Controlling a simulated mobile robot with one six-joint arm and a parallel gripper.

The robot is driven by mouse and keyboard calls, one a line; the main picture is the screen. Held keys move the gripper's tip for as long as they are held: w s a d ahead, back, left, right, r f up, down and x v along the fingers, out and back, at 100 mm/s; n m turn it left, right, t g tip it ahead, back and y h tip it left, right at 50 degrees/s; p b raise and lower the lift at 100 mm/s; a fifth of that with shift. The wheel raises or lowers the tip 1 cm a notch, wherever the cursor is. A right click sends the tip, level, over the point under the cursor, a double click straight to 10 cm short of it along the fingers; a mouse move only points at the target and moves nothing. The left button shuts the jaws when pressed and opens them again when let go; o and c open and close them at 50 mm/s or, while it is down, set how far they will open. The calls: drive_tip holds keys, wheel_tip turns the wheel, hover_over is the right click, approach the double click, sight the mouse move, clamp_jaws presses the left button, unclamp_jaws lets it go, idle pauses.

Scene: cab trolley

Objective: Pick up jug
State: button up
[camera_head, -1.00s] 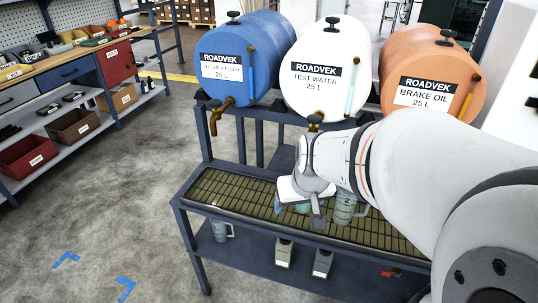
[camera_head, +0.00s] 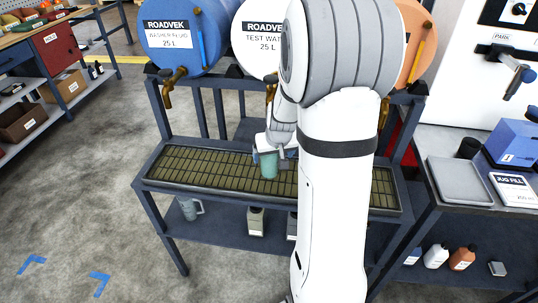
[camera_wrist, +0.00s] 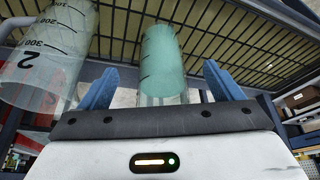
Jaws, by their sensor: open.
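A clear jug with green contents (camera_head: 267,165) stands on the slatted drip tray (camera_head: 200,167) of the trolley. In the wrist view the green jug (camera_wrist: 162,60) lies ahead of and between my two blue fingers. My gripper (camera_wrist: 160,88) is open, with a gap on both sides of that jug, and I see no contact. A second clear jug marked "2" (camera_wrist: 45,62) stands beside it, left of my left finger in the wrist view. That second jug is hidden behind my arm in the head view. My gripper's fingers are mostly hidden in the head view.
Blue (camera_head: 180,45), white (camera_head: 258,50) and orange (camera_head: 412,50) drums with taps sit above the tray. A grey jug (camera_head: 190,208) and bottles stand on the lower shelf. A bench with a grey tray (camera_head: 458,180) and blue box (camera_head: 512,142) is at right.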

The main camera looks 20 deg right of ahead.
drive_tip(key=shift+w+d+f+p, duration=0.15)
drive_tip(key=shift+w+f, duration=0.3)
drive_tip(key=shift+w, duration=0.3)
drive_tip(key=shift+w+d+f+p, duration=0.15)
drive_tip(key=shift+w+f, duration=0.35)
drive_tip(key=shift+w, duration=0.25)
drive_tip(key=shift+w+d+f+p, duration=0.15)
drive_tip(key=shift+w+f, duration=0.3)
drive_tip(key=shift+w, duration=0.3)
drive_tip(key=c, duration=1.3)
drive_tip(key=shift+r, duration=0.1)
